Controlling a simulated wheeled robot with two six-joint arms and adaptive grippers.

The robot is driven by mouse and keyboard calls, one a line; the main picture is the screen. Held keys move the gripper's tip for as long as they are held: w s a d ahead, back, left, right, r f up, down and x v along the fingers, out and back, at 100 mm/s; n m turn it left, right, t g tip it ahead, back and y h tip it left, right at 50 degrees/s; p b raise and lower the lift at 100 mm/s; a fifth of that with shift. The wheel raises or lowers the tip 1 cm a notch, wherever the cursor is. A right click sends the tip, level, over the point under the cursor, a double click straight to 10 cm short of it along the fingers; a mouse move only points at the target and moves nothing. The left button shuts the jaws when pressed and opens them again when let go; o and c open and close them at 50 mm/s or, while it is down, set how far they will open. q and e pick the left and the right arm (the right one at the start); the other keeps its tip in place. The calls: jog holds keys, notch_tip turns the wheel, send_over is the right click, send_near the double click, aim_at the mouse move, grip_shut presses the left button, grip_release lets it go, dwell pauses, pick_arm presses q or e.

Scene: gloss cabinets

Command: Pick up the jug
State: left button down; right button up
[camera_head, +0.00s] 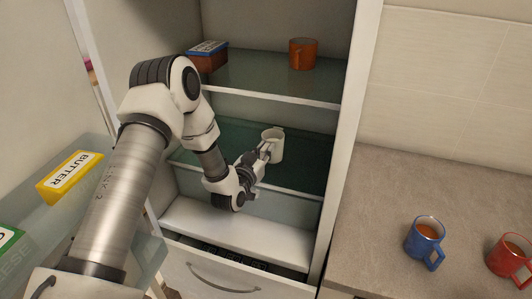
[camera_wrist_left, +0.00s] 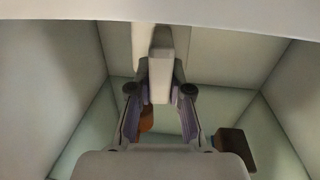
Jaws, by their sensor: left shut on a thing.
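The white jug (camera_head: 277,146) is upright at the middle green glass shelf of the open cabinet. I cannot tell whether its base touches the shelf. My left gripper (camera_head: 264,151) reaches in from the left and is shut on the jug at its near left side, where the fingers hide part of it. In the left wrist view, the two fingers (camera_wrist_left: 160,105) stand on either side of a pale upright piece, which looks like the jug's handle. My right gripper is in neither view.
An orange mug (camera_head: 303,54) and a blue-topped box (camera_head: 207,56) stand on the upper shelf. The cabinet's right side panel (camera_head: 345,130) is close to the jug. A yellow butter box (camera_head: 70,176) sits at left. Blue (camera_head: 424,240) and red (camera_head: 509,257) mugs stand on the counter (camera_head: 390,200).

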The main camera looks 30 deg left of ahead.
pick_arm(q)
jog(key=shift+r, duration=0.2)
jog(key=shift+r+b, duration=0.35)
jog(key=shift+r, duration=0.25)
notch_tip(320, 180, up, 2)
jog(key=shift+r+b, duration=0.1)
jog(key=shift+b, duration=0.35)
jog(key=s+d+p, duration=0.2)
jog(key=s+d, duration=0.2)
jog(key=s, duration=0.3)
jog(key=s+d+r+p, duration=0.1)
jog(key=s+d+p, duration=0.1)
jog(key=s, duration=0.5)
jog(key=shift+d+r, duration=0.2)
jog(key=shift+d, duration=0.7)
